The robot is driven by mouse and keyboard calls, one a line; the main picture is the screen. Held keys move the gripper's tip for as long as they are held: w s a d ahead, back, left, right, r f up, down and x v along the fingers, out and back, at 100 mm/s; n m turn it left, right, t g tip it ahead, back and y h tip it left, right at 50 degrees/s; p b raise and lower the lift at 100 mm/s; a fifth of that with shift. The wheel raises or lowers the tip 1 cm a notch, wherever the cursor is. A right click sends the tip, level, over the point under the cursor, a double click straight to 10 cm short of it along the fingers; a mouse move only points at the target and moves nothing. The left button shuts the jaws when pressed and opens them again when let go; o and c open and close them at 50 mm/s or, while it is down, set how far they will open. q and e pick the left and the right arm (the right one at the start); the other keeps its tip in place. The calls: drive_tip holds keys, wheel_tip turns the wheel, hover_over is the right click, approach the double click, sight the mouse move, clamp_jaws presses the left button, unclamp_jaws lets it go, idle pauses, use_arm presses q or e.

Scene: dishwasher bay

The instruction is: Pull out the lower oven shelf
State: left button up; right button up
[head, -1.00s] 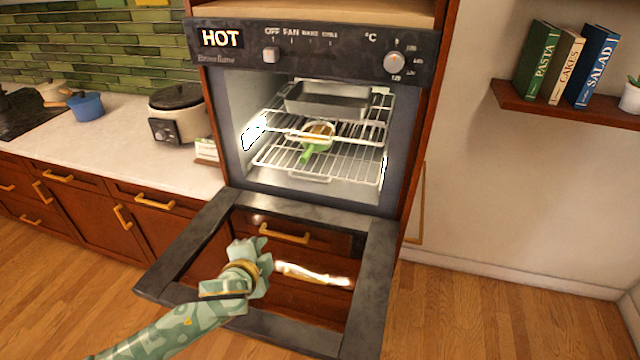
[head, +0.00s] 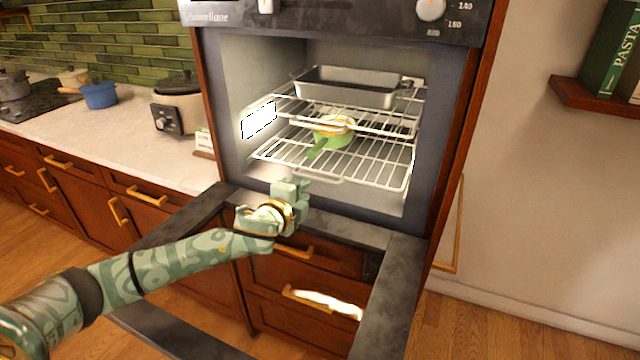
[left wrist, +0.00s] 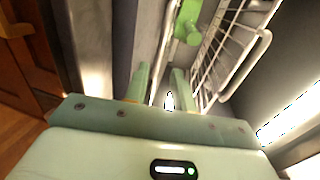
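The lower oven shelf (head: 375,172) is a wire rack inside the lit oven, with a small front loop (head: 318,179). A green pan (head: 333,139) with food in it sits on that shelf, its handle toward the front. My left gripper (head: 300,193) is over the open door, just in front of and slightly below the shelf's front. In the left wrist view my left gripper (left wrist: 160,82) has its two fingers apart with nothing held; a pale rod, apparently the lower shelf's front, runs beyond the gap. I cannot tell if they touch. My right gripper is not in view.
The oven door (head: 385,285) is folded down below the arm. The upper shelf (head: 405,122) holds a metal baking tin (head: 350,88). In the left wrist view the pan's handle (left wrist: 189,22) and a rack loop (left wrist: 255,62) are close by. A counter stands left.

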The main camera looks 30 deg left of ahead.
sight(318, 180)
use_arm(q)
drive_tip(key=b+x, duration=0.1)
drive_tip(key=x, duration=0.3)
drive_tip(key=b+x, duration=0.1)
drive_tip(key=x, duration=0.3)
drive_tip(key=shift+w+f+b, duration=0.3)
drive_tip(key=shift+w, duration=0.35)
clamp_jaws()
